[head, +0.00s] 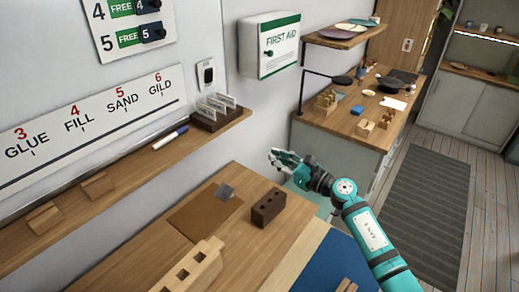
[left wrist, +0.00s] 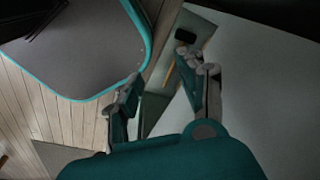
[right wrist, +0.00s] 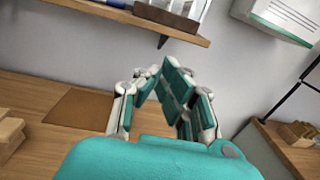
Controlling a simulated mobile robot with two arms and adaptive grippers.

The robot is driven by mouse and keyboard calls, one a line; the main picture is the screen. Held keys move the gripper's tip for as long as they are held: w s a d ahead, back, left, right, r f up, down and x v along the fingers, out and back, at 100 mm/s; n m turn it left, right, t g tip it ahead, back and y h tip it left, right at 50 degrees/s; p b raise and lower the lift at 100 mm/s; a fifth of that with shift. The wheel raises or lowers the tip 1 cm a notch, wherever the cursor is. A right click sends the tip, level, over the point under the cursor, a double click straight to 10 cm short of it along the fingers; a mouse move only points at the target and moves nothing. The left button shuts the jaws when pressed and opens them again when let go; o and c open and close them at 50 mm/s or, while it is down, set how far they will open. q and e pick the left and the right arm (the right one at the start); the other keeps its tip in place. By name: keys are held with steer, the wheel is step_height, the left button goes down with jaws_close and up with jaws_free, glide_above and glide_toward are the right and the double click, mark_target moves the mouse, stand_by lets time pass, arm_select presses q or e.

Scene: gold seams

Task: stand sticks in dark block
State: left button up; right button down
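The dark block (head: 268,208), a small dark brown wooden block with holes in its top, stands on the bench right of a brown mat. Pale sticks (head: 347,286) lie at the bottom edge of the head view on a blue mat, partly cut off. My right gripper (head: 274,157) is raised beyond the block, apart from it. Its fingers come together in the right wrist view (right wrist: 162,78), with nothing seen between them. My left gripper is outside the head view. In the left wrist view (left wrist: 160,70) its fingers are apart and hold nothing.
A pale block with square holes (head: 200,262) stands at the bench's front. A wall shelf (head: 130,175) carries a marker and a rack (head: 215,115). A first aid box (head: 270,45) hangs behind. A side counter (head: 345,122) stands right.

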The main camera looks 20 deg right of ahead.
arm_select(q)
steer(key=s+d+f+b, duration=0.1)
steer(key=s+d, duration=0.1)
steer(key=s, duration=0.2)
step_height(320, 180, down, 9)
steer(key=w+a+b, duration=0.1)
steer(key=w+b, duration=0.1)
steer(key=b, duration=0.7)
steer(key=shift+w, duration=0.25)
arm_select(e)
steer(key=shift+s+d+f, duration=0.1)
steer(key=shift+f, duration=2.55)
steer(key=shift+s+f, duration=0.1)
steer(key=shift+f, duration=2.5)
arm_select(q)
steer(key=shift+a+f, duration=0.1)
